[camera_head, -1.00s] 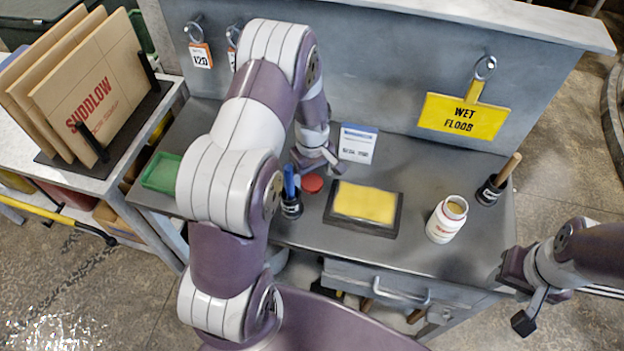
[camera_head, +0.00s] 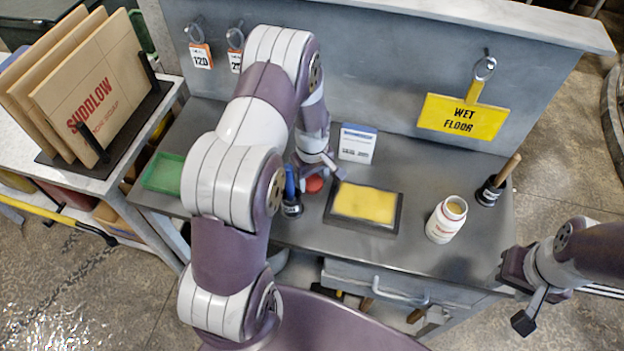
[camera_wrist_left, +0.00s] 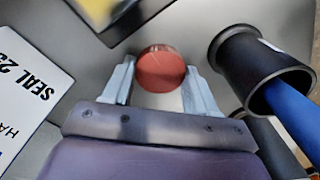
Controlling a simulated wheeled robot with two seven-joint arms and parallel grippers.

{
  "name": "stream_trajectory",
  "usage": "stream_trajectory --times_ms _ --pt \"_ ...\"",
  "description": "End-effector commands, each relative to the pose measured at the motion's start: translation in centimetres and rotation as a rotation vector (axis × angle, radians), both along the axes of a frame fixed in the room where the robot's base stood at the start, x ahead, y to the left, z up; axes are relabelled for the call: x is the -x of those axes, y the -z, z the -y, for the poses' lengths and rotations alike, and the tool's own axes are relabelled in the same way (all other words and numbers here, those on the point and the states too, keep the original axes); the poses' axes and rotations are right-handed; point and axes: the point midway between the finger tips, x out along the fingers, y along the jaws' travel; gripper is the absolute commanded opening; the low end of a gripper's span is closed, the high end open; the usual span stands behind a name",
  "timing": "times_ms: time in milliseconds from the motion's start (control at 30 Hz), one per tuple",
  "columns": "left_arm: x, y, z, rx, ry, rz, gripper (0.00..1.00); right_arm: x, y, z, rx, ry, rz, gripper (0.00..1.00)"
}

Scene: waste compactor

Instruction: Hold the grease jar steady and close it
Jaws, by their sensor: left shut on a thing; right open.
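The open grease jar (camera_head: 446,219), white with red print and tan contents, stands upright and uncapped on the right of the bench. A round red lid (camera_head: 314,184) is at the back middle of the bench, left of the yellow pad. My left gripper (camera_head: 322,170) is at the lid. In the left wrist view the lid (camera_wrist_left: 161,70) sits between the fingertips of the left gripper (camera_wrist_left: 160,88), which is shut on it. Whether the lid is clear of the bench I cannot tell. My right gripper (camera_head: 514,294) is open and empty, off the bench's right front corner, apart from the jar.
A black-framed yellow pad (camera_head: 365,204) lies between lid and jar. A dark cup with blue tools (camera_head: 291,205) stands close left of the lid, and a small sign card (camera_head: 357,143) behind it. A dark pot with a wooden handle (camera_head: 490,190) stands behind the jar's right.

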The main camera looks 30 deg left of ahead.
Motion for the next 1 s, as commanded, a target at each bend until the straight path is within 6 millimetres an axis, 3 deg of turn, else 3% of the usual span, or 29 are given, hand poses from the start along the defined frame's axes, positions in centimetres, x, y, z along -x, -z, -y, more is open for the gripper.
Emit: stream_trajectory --times_ms 167,333,700,1000 --pt "-0.1 -1.1 0.0 -0.001 0.0 0.004 0.29 0.0 0.4 0.0 0.0 0.0 0.0 0.46" --pt "-0.1 -4.0 0.0 -0.001 0.0 0.005 0.29 0.0 1.1 0.0 0.0 0.0 0.0 0.46" --pt "-1.6 -8.8 8.3 0.0 0.006 0.004 0.29 0.0 2.7 0.0 0.0 0.0 0.0 0.46" --pt "-2.0 -10.8 11.3 0.0 0.001 0.001 0.29 0.0 3.1 0.0 0.0 0.0 0.0 0.46"
